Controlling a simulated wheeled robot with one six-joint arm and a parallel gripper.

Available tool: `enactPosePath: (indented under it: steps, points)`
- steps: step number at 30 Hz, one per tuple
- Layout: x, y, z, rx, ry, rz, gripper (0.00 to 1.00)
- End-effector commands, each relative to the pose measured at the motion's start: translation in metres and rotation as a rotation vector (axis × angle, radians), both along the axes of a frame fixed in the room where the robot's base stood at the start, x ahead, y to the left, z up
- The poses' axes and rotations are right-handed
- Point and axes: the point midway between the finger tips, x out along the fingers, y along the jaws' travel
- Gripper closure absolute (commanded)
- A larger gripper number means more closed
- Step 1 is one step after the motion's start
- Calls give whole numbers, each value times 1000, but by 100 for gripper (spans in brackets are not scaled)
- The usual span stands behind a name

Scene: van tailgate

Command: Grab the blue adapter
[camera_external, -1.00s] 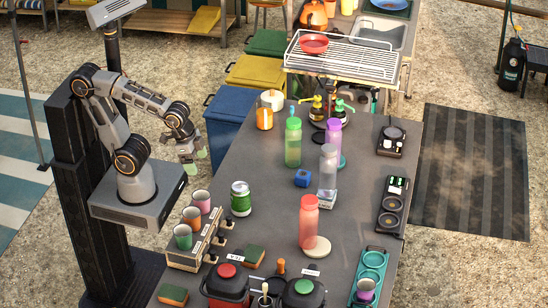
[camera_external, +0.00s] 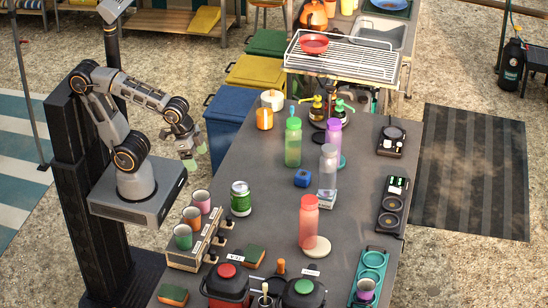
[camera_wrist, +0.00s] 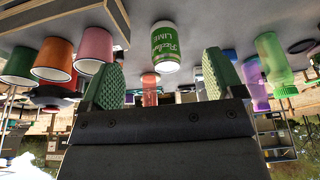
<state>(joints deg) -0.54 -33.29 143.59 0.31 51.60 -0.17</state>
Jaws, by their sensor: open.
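The blue adapter (camera_external: 302,178) is a small blue cube on the grey table, left of the clear grey-capped bottle and in front of the green bottle. My gripper (camera_external: 192,158) is off the table's left edge, well to the left of the adapter. In the wrist view, which is upside down, my gripper (camera_wrist: 160,85) has its two green ribbed fingers wide apart with nothing between them. A green-labelled can shows beyond the fingers.
The green can (camera_external: 240,198) and a rack of cups (camera_external: 198,246) stand at the table's left edge. A green bottle (camera_external: 293,143), a clear bottle (camera_external: 327,170) and a red bottle (camera_external: 309,222) stand around the adapter. Bare table lies left of the adapter.

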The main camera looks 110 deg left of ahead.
Motion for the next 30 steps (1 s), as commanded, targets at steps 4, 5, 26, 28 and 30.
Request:
enactPosePath:
  steps: [4, 5, 26, 28, 30]
  points:
    - [0, 0, 0, 0, 0, 0, 13]
    - [0, 0, 0, 0, 0, 0, 13]
    - [6, 46, -76, -80, 133, 251, 19]
    - [17, 56, -104, -228, 166, 432, 19]
    - [33, 64, -124, -399, 174, 644, 19]
